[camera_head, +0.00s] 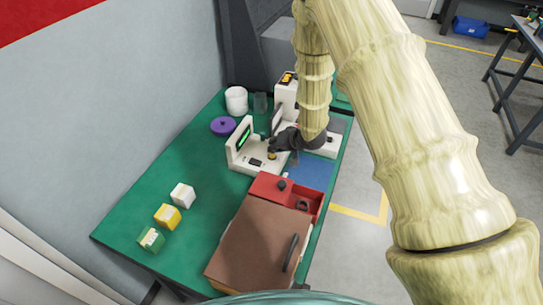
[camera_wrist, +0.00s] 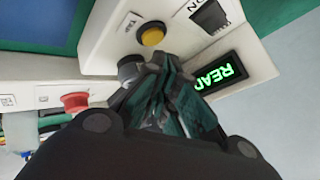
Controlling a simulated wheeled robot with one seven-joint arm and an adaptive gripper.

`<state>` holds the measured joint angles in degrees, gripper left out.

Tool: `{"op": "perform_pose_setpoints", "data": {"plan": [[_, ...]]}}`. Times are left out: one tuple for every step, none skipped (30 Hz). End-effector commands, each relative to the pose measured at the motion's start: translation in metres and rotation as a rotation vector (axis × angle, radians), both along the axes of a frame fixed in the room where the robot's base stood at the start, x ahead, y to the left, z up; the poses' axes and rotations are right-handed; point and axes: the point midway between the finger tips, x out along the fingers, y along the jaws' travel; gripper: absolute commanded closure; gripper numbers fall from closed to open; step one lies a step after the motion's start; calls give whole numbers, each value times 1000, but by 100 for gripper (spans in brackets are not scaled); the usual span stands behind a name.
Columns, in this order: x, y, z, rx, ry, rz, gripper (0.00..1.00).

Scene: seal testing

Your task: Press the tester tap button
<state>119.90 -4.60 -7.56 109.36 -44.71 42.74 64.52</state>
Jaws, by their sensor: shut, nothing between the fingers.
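The white tester (camera_head: 246,161) stands on the green table, with a lit green display (camera_head: 244,136); in the wrist view its display (camera_wrist: 219,74) shows green letters starting "READ". A round yellow button (camera_wrist: 151,36) sits on its panel beside a black switch (camera_wrist: 210,16) marked "ON". The yellow button also shows in the head view (camera_head: 271,156). My gripper (camera_wrist: 163,62) is shut and empty, its tips close to the yellow button and just short of it in the picture. Whether they touch the panel I cannot tell.
A grey knob (camera_wrist: 130,68) is right beside my fingers. A red button (camera_wrist: 75,101) sits on a neighbouring white device. A blue mat (camera_head: 311,172), a red box (camera_head: 266,186) and a brown lid (camera_head: 240,240) lie nearer. Small boxes (camera_head: 167,215) stand left.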

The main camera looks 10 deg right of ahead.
Motion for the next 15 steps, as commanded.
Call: {"op": "perform_pose_setpoints", "data": {"plan": [[0,0,-2,1,0,-1,100],[0,0,-2,1,0,-1,100],[0,0,-3,1,0,-1,100],[0,0,-4,1,0,-1,100],[0,0,-5,1,0,-1,100],[0,0,-7,1,1,-1,100],[0,0,-8,1,0,-2,100],[1,-1,-8,1,0,-2,100],[1,-1,-9,2,0,-1,100],[1,0,-9,1,-1,-1,100],[1,0,-10,1,0,-1,100],[1,0,-10,0,-1,-1,100],[1,0,-10,0,-1,-1,100],[1,0,-10,0,-1,-1,100],[1,0,-10,0,0,0,100]]}}
